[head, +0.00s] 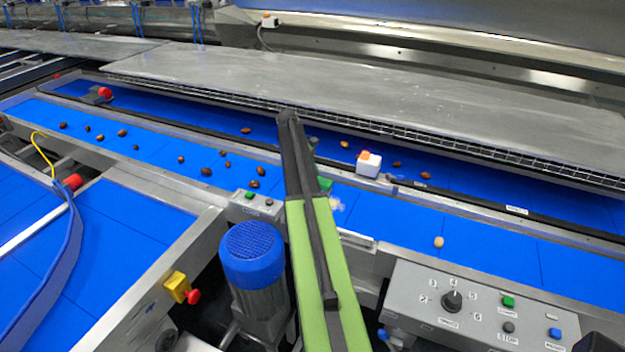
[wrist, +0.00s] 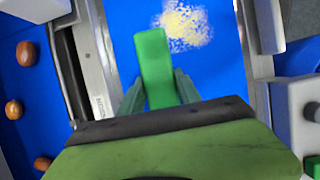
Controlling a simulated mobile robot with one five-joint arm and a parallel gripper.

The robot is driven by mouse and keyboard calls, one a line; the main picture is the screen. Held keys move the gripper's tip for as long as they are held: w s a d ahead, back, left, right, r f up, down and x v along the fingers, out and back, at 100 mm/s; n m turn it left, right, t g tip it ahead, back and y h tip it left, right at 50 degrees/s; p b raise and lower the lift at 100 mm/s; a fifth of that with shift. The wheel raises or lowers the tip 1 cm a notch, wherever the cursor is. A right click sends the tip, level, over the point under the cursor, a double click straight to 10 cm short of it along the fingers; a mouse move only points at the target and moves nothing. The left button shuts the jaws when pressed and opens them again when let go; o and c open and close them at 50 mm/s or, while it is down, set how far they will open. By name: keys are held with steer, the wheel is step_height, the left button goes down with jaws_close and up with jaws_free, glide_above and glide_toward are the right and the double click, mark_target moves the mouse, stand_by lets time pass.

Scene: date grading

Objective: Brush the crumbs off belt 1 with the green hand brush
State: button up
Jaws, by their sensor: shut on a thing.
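The green hand brush (wrist: 154,62) is held in my gripper (wrist: 158,92), whose two fingers sit on either side of it in the wrist view. In the head view only a small piece of the brush (head: 325,184) shows beside my arm. A pale yellow patch of crumbs (wrist: 186,26) lies on the blue belt (wrist: 222,70), just beyond the brush tip. In the head view the crumbs (head: 336,204) lie on the nearer long belt (head: 390,215), partly hidden by my arm. I cannot tell whether the bristles touch the belt.
Several brown dates (head: 207,171) lie on the belt left of my arm, and one pale date (head: 439,242) lies to the right. A white box (head: 368,163) stands on the rail behind. A blue-capped motor (head: 252,253) and a control panel (head: 480,305) stand in front.

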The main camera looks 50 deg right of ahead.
steer(key=shift+s+a+f, duration=0.1)
steer(key=shift+s+a, duration=0.5)
steer(key=shift+a, duration=1.05)
steer(key=shift+s+a, duration=0.6)
steer(key=shift+a, duration=1.05)
steer(key=shift+s+a+f, duration=0.1)
steer(key=shift+s+a, duration=0.5)
steer(key=shift+a, duration=1.05)
jaws_close()
step_height(320, 180, up, 6)
steer(key=p, duration=0.5)
steer(key=shift+p, duration=0.35)
steer(key=shift+w+d, duration=0.1)
step_height(320, 180, up, 3)
steer(key=p, duration=0.3)
steer(key=shift+r, duration=0.1)
